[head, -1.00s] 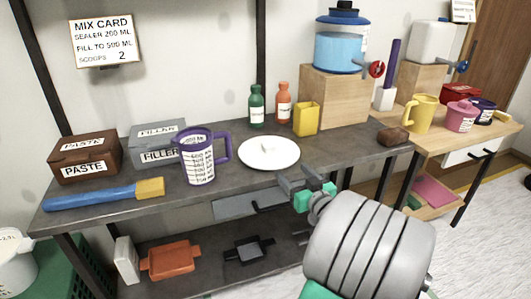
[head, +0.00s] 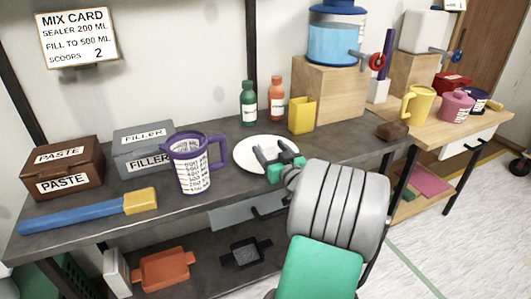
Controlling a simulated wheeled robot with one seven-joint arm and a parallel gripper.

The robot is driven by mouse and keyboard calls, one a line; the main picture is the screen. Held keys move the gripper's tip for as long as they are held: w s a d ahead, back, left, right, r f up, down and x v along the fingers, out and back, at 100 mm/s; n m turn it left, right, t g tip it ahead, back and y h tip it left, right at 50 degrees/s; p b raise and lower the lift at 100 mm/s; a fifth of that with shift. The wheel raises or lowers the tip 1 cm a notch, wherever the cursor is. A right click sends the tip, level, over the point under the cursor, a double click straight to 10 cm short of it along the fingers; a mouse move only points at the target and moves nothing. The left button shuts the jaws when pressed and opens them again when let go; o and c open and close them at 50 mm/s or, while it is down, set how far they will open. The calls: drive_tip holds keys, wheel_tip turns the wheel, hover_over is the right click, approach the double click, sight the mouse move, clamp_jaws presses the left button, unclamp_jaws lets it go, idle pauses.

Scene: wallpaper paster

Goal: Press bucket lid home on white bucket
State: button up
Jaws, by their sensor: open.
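The bucket lid, a flat white disc (head: 246,153), lies on the dark workbench (head: 330,155) between the purple measuring jug and the yellow cup. My gripper (head: 270,154) is over the lid, its fingers open and spread around the middle, where a small raised knob showed earlier. The fingers and wrist hide the knob and the lid's right front part. I cannot tell whether the fingers touch it. The white bucket is out of view now.
The purple jug (head: 193,165) stands close left of the lid, the yellow cup (head: 302,116) close behind right. Green (head: 249,103) and orange (head: 277,100) bottles stand behind. A blue-handled brush (head: 85,213) lies front left. A green crate (head: 42,268) shows at lower left.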

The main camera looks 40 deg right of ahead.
drive_tip(key=shift+w, duration=0.1)
drive_tip(key=shift+c, duration=0.6)
clamp_jaws()
